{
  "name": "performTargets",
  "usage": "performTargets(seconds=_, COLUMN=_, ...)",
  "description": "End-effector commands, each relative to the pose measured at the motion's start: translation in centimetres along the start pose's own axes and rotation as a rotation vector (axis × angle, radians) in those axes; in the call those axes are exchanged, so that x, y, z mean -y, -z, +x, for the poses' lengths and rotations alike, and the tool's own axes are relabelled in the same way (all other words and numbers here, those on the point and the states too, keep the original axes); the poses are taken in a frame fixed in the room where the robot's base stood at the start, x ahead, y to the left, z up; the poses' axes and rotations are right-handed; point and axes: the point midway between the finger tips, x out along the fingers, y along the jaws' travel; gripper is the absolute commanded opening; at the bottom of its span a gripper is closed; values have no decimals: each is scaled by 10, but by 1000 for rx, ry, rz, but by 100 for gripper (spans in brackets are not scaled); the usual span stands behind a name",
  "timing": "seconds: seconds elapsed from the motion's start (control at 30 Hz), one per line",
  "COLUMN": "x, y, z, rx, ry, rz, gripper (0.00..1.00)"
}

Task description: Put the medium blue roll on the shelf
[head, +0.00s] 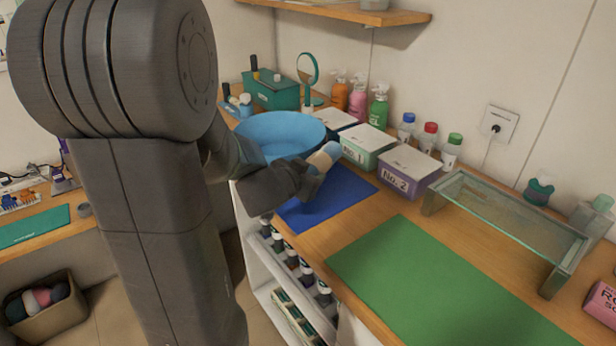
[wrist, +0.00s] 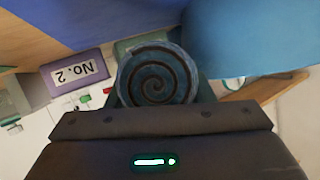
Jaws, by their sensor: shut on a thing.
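My gripper (head: 312,170) is shut on a roll and holds it above the counter, near the blue mat and the blue bowl. In the head view the roll (head: 325,155) shows a pale beige end and a bluish side, partly hidden by the gripper. In the wrist view its round end (wrist: 158,80) shows a blue and dark spiral between the fingers. A low glass shelf (head: 515,212) stands on the counter at the right, its top bare. A wooden wall shelf (head: 350,11) is at the top, with part of an object on it.
Boxes No. 1 (head: 366,147) and No. 2 (head: 408,172) stand behind the blue mat (head: 322,205). A blue bowl (head: 280,133) is left of them. Several bottles line the wall. The green mat (head: 430,285) is clear. A pink box (head: 602,302) is at the right edge.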

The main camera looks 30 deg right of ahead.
Motion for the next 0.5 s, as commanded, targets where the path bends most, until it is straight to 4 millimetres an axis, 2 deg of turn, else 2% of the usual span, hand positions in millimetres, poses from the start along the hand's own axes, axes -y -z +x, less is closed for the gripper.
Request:
performTargets(seconds=0.03, x=3, y=13, z=-5, rx=-2, ry=0, rz=2, gripper=17)
performTargets(seconds=0.17, x=7, y=29, z=-12, rx=-2, ry=1, rz=2, gripper=17)
performTargets(seconds=0.23, x=-10, y=22, z=-15, rx=-3, ry=-3, rz=1, gripper=17)
performTargets(seconds=0.37, x=-38, y=23, z=-28, rx=-4, ry=-3, rz=2, gripper=17)
performTargets(seconds=0.5, x=-73, y=23, z=-44, rx=-5, ry=-5, rz=3, gripper=17)
